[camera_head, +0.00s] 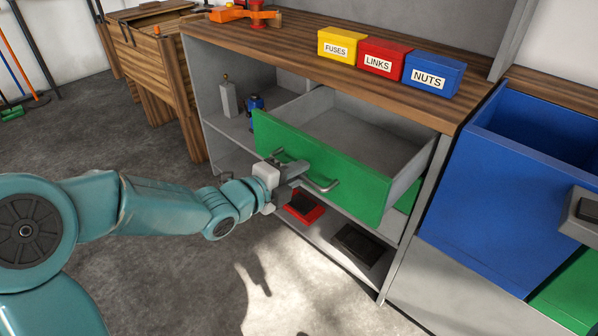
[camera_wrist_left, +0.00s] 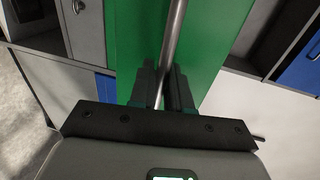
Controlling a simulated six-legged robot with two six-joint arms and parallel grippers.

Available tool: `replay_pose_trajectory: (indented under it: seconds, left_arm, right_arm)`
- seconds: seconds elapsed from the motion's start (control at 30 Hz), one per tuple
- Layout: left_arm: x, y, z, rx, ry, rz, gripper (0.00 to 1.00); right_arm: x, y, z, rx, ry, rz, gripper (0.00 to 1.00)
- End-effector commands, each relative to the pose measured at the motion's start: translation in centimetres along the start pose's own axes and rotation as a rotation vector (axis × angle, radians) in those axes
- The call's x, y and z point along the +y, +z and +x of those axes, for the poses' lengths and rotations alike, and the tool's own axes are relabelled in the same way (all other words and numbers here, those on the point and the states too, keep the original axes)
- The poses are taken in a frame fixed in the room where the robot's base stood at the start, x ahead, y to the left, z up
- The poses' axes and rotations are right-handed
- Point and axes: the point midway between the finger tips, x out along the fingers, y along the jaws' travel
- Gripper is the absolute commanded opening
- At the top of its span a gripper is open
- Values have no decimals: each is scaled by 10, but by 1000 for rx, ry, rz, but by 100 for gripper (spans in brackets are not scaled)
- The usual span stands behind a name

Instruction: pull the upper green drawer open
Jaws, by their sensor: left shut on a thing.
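The upper green drawer (camera_head: 345,176) stands out from the cabinet under the wooden worktop, and its empty grey inside shows. Its metal bar handle (camera_head: 322,186) runs across the green front. My left gripper (camera_head: 290,173) is at the handle, shut on it. In the left wrist view the handle bar (camera_wrist_left: 175,40) passes between the two dark fingers of the left gripper (camera_wrist_left: 163,85), with the green front (camera_wrist_left: 210,40) behind. Part of the handle is hidden by the gripper in the head view. My right gripper is not in view.
Yellow, red and blue labelled boxes (camera_head: 381,63) stand on the worktop (camera_head: 300,36). A red item (camera_head: 303,207) and a dark item (camera_head: 358,242) lie on the low shelf under the drawer. The floor in front is clear.

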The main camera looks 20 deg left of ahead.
Motion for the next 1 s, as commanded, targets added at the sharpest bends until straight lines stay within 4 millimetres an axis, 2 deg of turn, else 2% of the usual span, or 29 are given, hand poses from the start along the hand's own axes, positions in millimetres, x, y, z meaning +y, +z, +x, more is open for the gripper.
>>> replay_pose_trajectory:
  seconds: [0.1, 0.13, 0.17, 0.43, 0.57, 0.67, 1.0]
  left_arm:
    - [-1, 1, -1, -2, -2, 0, 0]
    - [-1, 1, -1, -2, -2, 0, 24]
    - [0, 1, -1, -2, -2, 0, 34]
    - [0, 0, -1, -1, -1, 0, 34]
    - [-1, 1, -9, -3, -1, 1, 34]
    - [-2, 1, -27, -4, -1, 1, 34]
    - [-3, 2, -117, -9, -1, 0, 34]
  right_arm:
    - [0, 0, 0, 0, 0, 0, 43]
    - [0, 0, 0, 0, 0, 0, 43]
    - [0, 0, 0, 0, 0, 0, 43]
    - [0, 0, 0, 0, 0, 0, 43]
    - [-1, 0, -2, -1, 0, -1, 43]
    - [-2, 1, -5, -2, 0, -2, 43]
    - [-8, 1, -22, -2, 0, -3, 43]
